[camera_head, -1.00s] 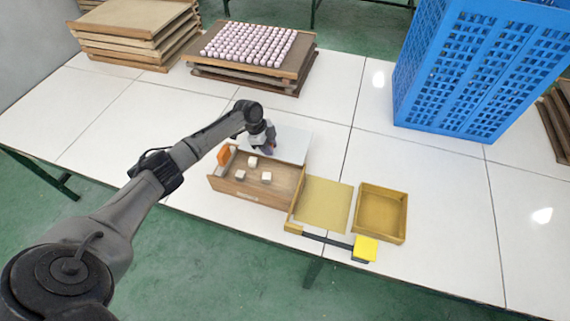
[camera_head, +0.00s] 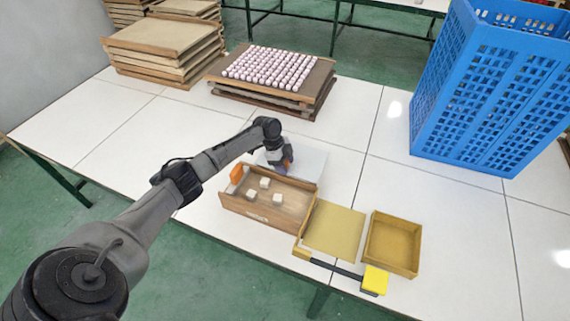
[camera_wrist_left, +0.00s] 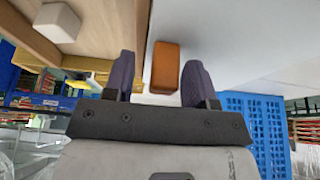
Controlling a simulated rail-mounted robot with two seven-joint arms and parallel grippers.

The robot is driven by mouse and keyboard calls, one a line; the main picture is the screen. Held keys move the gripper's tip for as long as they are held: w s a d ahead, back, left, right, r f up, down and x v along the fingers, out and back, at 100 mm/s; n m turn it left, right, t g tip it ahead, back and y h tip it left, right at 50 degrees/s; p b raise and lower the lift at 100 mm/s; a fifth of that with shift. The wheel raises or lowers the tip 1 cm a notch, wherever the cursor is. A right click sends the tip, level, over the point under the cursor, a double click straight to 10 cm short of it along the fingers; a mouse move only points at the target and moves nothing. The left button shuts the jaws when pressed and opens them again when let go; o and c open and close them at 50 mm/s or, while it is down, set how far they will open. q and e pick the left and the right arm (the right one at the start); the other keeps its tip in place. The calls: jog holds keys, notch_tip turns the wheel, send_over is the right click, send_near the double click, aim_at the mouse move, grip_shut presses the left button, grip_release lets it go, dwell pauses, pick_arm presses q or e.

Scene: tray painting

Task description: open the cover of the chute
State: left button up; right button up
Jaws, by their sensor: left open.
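The chute is a wooden box (camera_head: 262,212) with an open top and several white cubes inside, near the table's front edge. An orange block (camera_head: 237,174) shows at its left end. My left gripper (camera_head: 283,166) is at the box's back edge, above a white plate (camera_head: 312,162). In the left wrist view the gripper (camera_wrist_left: 160,82) is open, with dark purple fingertips either side of an orange block (camera_wrist_left: 165,65) that lies beyond them, not visibly gripped. A wooden wall and one white cube (camera_wrist_left: 57,22) show at upper left there. I cannot tell which part is the cover.
A yellow mat (camera_head: 334,229) and a wooden tray (camera_head: 392,243) lie right of the box, with a yellow block (camera_head: 375,280) in front. A tray of pink-white pieces (camera_head: 268,68), stacked trays (camera_head: 160,58) and a blue crate (camera_head: 490,90) stand behind. The table's right front is clear.

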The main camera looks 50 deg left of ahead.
pick_arm(q)
jog(key=shift+r, duration=0.1)
jog(key=p+v, duration=0.1)
jog(key=v, duration=1.2)
jog(key=shift+r, duration=0.35)
jog(key=shift+a, duration=0.1)
